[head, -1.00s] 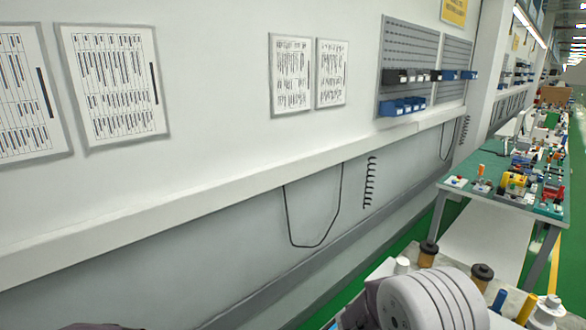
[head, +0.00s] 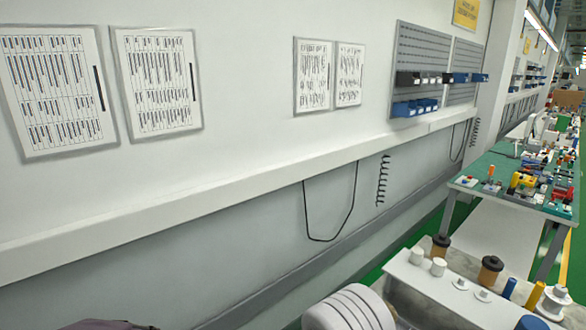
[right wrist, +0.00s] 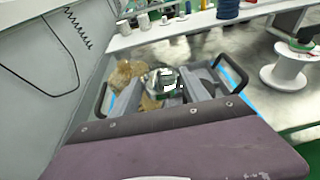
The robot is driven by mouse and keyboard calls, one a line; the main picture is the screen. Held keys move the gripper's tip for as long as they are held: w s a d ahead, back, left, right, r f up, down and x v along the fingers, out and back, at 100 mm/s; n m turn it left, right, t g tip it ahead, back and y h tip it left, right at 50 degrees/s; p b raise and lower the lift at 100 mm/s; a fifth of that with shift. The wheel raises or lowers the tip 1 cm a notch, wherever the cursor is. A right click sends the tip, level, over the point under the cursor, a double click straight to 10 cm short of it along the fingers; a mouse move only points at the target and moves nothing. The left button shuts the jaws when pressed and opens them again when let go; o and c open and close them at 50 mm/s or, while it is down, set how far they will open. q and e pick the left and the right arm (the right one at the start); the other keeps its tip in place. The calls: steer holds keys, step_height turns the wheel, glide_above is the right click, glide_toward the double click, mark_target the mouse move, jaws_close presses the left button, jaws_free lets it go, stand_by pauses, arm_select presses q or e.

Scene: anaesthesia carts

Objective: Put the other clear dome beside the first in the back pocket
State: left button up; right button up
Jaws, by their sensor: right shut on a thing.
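In the right wrist view, my right gripper (right wrist: 178,88) is shut on a small glassy, rounded piece with green and white showing in it. It appears to be the clear dome (right wrist: 163,80), but the fingers partly cover it. Brownish see-through material (right wrist: 125,73) shows just left of it; I cannot tell what it is. The head view does not show this gripper's jaws. My left gripper is not in view. I cannot make out the first dome or the back pocket in any view.
A white bench top (head: 415,279) at the lower right carries several spools and pegs. A green-topped table (head: 489,170) with many small parts stands beyond it. A large white spool (right wrist: 289,68) shows right in the wrist view. A wall with a ledge (head: 225,189) runs along the left.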

steer(key=s+a+f, duration=0.3)
steer(key=s+f, duration=0.2)
steer(key=f, duration=0.1)
steer(key=shift+a+f, duration=0.2)
steer(key=shift+f, duration=0.1)
